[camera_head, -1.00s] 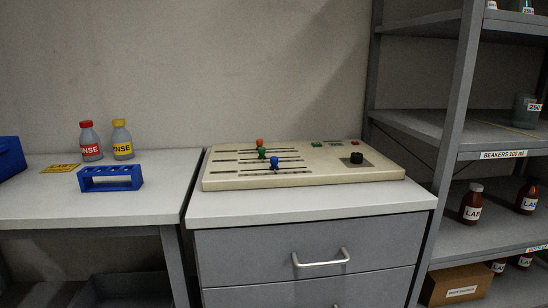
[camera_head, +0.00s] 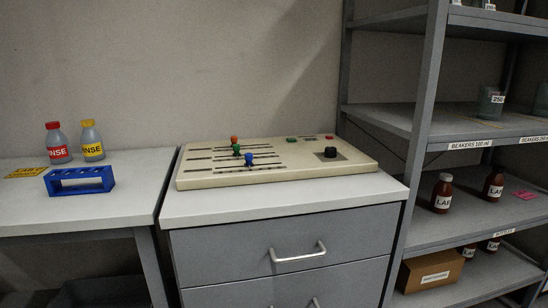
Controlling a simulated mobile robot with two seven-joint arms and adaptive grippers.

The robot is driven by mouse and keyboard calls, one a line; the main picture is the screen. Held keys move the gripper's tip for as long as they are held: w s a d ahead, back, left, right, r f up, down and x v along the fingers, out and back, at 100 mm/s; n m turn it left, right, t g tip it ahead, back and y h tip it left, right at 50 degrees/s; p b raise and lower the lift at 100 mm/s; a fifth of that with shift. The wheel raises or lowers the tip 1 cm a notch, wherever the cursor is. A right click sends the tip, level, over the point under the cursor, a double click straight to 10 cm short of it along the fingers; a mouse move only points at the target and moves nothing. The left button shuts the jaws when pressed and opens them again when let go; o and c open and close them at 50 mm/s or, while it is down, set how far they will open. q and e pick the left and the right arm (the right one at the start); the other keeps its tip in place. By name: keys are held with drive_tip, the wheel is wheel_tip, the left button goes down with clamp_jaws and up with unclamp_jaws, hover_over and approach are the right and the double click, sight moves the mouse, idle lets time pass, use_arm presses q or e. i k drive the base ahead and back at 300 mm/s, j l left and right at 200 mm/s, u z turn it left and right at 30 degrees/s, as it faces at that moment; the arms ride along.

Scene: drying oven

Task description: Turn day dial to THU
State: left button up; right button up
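A black round dial (camera_head: 331,153) stands on a dark plate at the right part of a beige control panel (camera_head: 215,180). Its markings are too small to read, so I cannot tell which day it points to. The panel lies on top of a grey drawer cabinet (camera_head: 240,243). Orange (camera_head: 234,139), green (camera_head: 237,150) and blue (camera_head: 249,161) slider knobs sit in slots on the panel's left part. Green and red buttons lie along its back edge. Neither of my grippers is in view.
A lower table (camera_head: 90,217) at left holds two rinse bottles (camera_head: 58,143) and a blue rack (camera_head: 80,181). Metal shelving (camera_head: 425,120) with brown bottles and a cardboard box (camera_head: 430,270) stands at right. The cabinet top in front of the panel is clear.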

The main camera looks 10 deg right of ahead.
sight(330, 152)
drive_tip(key=l, duration=0.6)
drive_tip(key=k+l, duration=0.15)
drive_tip(key=l, duration=1)
